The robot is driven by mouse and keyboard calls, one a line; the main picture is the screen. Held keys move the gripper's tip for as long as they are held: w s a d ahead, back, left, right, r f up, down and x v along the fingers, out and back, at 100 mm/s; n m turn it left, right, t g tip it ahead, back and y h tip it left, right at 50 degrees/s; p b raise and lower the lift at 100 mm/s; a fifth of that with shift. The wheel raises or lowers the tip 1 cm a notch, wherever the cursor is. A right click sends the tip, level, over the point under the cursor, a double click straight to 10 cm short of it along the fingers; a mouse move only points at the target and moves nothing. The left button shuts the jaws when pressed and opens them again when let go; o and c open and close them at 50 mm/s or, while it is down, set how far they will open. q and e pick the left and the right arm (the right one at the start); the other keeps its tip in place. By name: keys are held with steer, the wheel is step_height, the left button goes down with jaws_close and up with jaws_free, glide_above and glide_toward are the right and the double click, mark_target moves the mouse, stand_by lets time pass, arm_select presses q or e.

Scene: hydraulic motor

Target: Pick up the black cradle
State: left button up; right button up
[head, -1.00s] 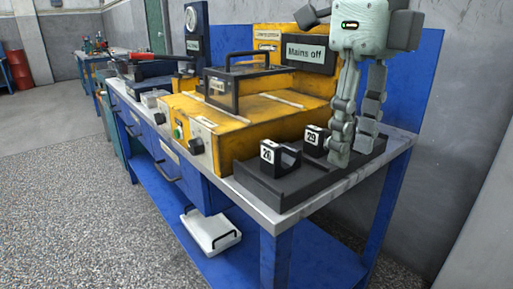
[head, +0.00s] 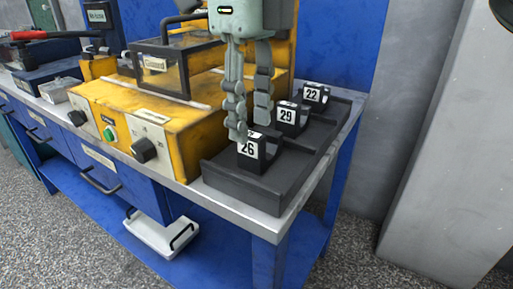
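Three black cradles with white number labels stand in a row on a dark tray (head: 240,198) at the right end of the bench: 26 (head: 258,160), 29 (head: 291,124) and 22 (head: 316,99). The task does not say which is meant. My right gripper (head: 251,126) points down with its two fingers apart and nothing between them. Its fingertips are above and in front of cradle 26 in the picture, covering part of its top. I cannot tell whether they touch it. My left gripper is not in view.
A yellow machine (head: 200,135) with black knobs and a clear guard (head: 175,68) stands left of the tray. The metal bench edge (head: 262,222) runs in front. A grey wall panel (head: 440,140) is at right.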

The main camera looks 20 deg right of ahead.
mark_target(251, 133)
step_height(251, 133, down, 4)
steer(key=shift+f, duration=0.15)
steer(key=shift+c, duration=0.4)
jaws_close()
steer(key=shift+w, duration=0.1)
